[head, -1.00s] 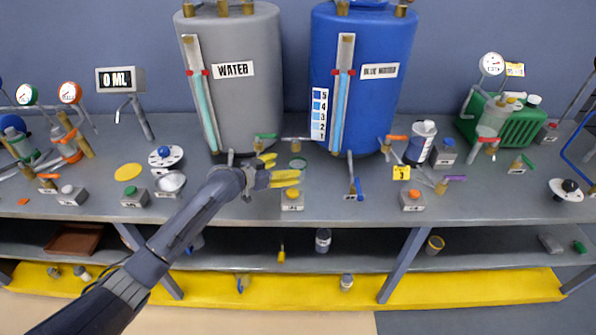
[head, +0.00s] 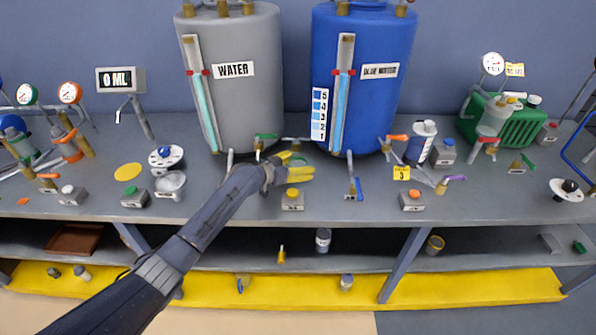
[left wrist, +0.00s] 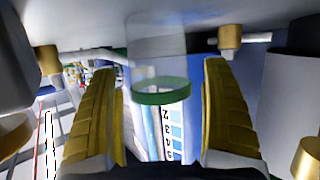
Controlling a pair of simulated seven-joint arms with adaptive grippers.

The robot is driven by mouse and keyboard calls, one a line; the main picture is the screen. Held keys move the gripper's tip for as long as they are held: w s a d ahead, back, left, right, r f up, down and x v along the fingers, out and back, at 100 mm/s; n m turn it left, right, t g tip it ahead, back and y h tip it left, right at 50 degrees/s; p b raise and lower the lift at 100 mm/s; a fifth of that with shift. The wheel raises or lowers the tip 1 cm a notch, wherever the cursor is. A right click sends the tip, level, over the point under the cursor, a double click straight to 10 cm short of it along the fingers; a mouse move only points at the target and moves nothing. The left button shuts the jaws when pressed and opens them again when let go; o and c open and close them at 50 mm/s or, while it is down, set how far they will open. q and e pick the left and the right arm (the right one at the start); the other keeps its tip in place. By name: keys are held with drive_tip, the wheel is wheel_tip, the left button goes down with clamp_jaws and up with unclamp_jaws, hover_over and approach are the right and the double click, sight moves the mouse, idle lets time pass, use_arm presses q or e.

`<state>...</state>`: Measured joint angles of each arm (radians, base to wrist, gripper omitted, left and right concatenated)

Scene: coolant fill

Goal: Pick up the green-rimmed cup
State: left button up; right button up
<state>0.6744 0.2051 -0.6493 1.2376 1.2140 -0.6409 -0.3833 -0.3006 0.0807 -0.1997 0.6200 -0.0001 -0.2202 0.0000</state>
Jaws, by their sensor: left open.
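The green-rimmed cup (left wrist: 160,92) is see-through with a green ring. In the left wrist view it stands between the two yellow fingers of my left gripper (left wrist: 163,115), with a gap showing on each side. In the head view a bit of the cup's green rim (head: 299,160) shows at the fingers, and the rest is mostly hidden by them. My left gripper (head: 292,166) is open around the cup, in front of the two tanks. My right gripper is not in view.
The grey WATER tank (head: 240,95) and the blue tank (head: 385,95) stand behind the cup. A grey box with a yellow button (head: 292,200) is just in front. A blue-handled valve (head: 355,188) is to the right.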

use_arm(q)
drive_tip(key=c, duration=1.3)
